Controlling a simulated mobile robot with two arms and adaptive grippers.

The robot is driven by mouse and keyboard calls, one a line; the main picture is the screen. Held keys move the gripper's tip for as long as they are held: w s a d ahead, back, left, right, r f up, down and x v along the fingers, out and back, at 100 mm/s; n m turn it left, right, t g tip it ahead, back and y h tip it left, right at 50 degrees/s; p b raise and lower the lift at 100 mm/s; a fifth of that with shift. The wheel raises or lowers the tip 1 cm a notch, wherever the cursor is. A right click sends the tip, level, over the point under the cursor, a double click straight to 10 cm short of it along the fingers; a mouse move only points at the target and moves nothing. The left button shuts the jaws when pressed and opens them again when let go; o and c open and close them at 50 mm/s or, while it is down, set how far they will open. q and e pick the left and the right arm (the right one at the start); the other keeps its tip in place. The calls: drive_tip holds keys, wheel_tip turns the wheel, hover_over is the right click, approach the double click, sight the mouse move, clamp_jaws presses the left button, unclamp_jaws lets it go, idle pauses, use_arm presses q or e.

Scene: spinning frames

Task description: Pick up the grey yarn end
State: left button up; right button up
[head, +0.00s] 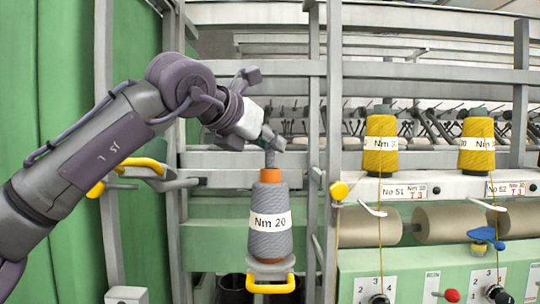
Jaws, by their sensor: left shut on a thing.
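A grey yarn cone (270,235) with an orange top and a white "Nm 20" label stands upright on a holder with a yellow handle. A short grey yarn end (270,159) rises from the orange top of the cone. My left gripper (271,146) comes down from the upper left, right above the cone, and is shut on the yarn end. The fingertips are small in view and partly hide the top of the yarn end. My right gripper is not in view.
Two yellow yarn cones (380,146) (476,142) stand on the machine shelf to the right. Metal uprights (333,110) stand just right of the grey cone. A green control panel (420,280) with knobs is at lower right. Green panels fill the left.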

use_arm(q)
drive_tip(key=s+d+r+b, duration=0.2)
drive_tip(key=s+d+r, duration=0.4)
drive_tip(key=s+r, duration=0.3)
drive_tip(key=shift+s+d, duration=0.3)
drive_tip(key=shift+d, duration=0.1)
idle(0.5)
